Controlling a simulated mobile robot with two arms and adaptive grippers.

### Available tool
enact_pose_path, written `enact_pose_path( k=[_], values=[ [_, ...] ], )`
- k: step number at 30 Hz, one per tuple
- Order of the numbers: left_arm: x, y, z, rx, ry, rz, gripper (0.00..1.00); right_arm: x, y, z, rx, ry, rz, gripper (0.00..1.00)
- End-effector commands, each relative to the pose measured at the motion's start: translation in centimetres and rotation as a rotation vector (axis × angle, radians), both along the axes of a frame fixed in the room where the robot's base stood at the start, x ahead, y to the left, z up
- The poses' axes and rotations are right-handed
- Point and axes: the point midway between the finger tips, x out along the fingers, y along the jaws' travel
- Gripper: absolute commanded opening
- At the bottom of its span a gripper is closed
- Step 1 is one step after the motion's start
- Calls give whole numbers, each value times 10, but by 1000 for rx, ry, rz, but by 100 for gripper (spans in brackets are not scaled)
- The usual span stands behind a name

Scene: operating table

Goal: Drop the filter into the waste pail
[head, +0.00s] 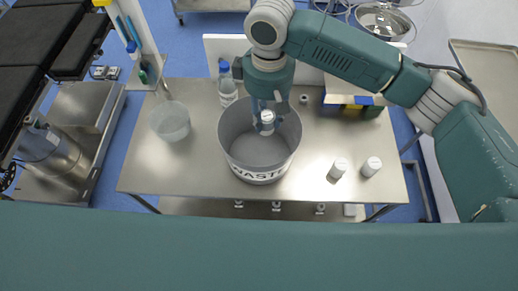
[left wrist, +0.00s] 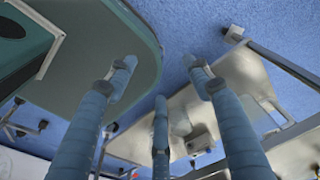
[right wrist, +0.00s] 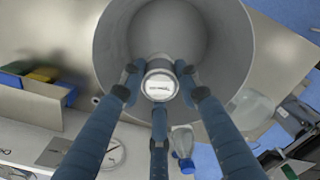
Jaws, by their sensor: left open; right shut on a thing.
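The waste pail (head: 261,172) is a large grey bucket lettered WASTE, standing upright on the steel table. My right gripper (head: 266,120) is over the far part of the pail's opening, pointing down. It is shut on the filter (head: 267,117), a small white cylinder with a pale labelled end. In the right wrist view the filter (right wrist: 160,84) sits between the fingers, with the pail's grey inside (right wrist: 172,30) behind it. My left gripper (left wrist: 162,100) is open and empty, away from the pail; the head view does not show its fingers.
Two white capped containers (head: 338,168) (head: 371,166) stand right of the pail. A clear bowl (head: 170,121) is to its left, and a blue-capped bottle (head: 227,88) stands behind it. A bin with coloured items (head: 352,105) is at the back right.

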Motion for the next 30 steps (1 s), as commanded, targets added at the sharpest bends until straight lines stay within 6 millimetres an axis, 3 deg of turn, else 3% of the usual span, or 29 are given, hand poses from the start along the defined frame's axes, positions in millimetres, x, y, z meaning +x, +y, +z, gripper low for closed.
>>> enact_pose_path(
  k=[7,8,11,22,26,30],
  values=[
    [-2,1,-1,1,3,2,51,0,0,0,0,0,0,14],
    [-5,1,-1,1,7,2,51,0,0,0,0,0,0,34],
    [-13,2,-1,3,18,2,51,0,0,0,0,0,0,54],
    [-15,4,-2,5,20,0,51,0,0,4,0,-1,0,54],
    [-14,3,-2,4,20,0,51,1,1,21,2,-3,1,54],
    [-13,2,-2,3,19,1,51,1,1,51,3,-4,1,54]
  ],
)
